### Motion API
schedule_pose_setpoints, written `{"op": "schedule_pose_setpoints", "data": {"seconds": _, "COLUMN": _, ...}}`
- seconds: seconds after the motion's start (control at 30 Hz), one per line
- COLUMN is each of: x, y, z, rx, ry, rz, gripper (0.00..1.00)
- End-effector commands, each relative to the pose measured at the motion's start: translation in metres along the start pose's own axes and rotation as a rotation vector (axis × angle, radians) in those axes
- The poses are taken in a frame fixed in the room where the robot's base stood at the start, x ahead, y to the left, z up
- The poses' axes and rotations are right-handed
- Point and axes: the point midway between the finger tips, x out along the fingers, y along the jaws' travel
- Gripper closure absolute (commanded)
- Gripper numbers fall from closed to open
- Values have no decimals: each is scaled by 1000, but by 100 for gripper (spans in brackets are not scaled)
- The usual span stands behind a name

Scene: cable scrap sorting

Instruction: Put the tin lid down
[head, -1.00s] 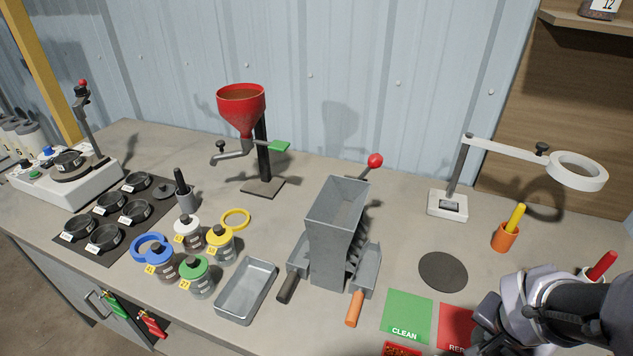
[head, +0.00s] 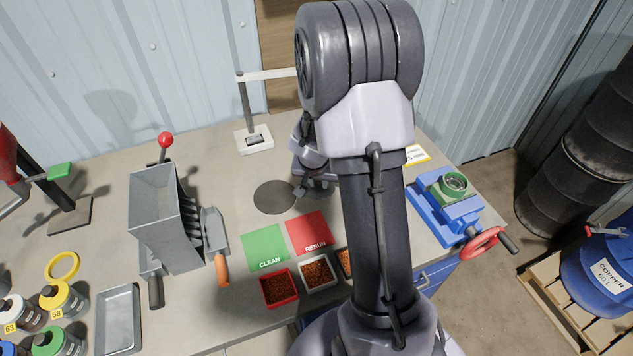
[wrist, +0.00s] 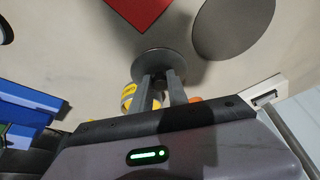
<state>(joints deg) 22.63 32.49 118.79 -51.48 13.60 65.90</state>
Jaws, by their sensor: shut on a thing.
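My gripper (wrist: 161,82) is shut on the tin lid (wrist: 158,60), a round grey disc gripped at its centre between the fingertips in the wrist view. The lid looks roughly flat, close above or at the bench; I cannot tell whether it touches. In the head view my gripper (head: 316,184) is beyond the red RERUN mat (head: 308,234), just right of the dark round mat (head: 274,197); my arm hides part of it. A yellow-marked item (wrist: 127,96) is partly hidden behind the fingers in the wrist view.
The lamp base (head: 254,139) stands behind the dark mat, and a blue vise (head: 447,212) is at the bench's right. The green CLEAN mat (head: 267,248) and red tray (head: 278,287) are nearer. Bare bench surrounds the lid on its near side.

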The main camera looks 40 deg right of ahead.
Motion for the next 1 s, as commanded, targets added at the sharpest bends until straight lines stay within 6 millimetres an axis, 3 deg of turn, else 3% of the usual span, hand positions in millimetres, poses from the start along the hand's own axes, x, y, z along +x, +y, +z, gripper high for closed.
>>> {"op": "schedule_pose_setpoints", "data": {"seconds": 0.03, "x": 17, "y": 0, "z": 8, "rx": -1, "ry": -2, "rz": 1, "gripper": 100}}
{"op": "schedule_pose_setpoints", "data": {"seconds": 0.1, "x": 23, "y": 0, "z": 10, "rx": -1, "ry": -1, "rz": 1, "gripper": 100}}
{"op": "schedule_pose_setpoints", "data": {"seconds": 0.5, "x": 24, "y": 0, "z": 11, "rx": 0, "ry": 0, "rz": 0, "gripper": 100}}
{"op": "schedule_pose_setpoints", "data": {"seconds": 0.53, "x": 24, "y": 0, "z": 11, "rx": 0, "ry": 0, "rz": 0, "gripper": 76}}
{"op": "schedule_pose_setpoints", "data": {"seconds": 0.63, "x": 23, "y": 0, "z": 10, "rx": 0, "ry": -1, "rz": 0, "gripper": 58}}
{"op": "schedule_pose_setpoints", "data": {"seconds": 0.9, "x": 23, "y": 0, "z": 10, "rx": 0, "ry": -1, "rz": 0, "gripper": 58}}
{"op": "schedule_pose_setpoints", "data": {"seconds": 1.0, "x": 14, "y": 0, "z": 8, "rx": 0, "ry": 0, "rz": 0, "gripper": 58}}
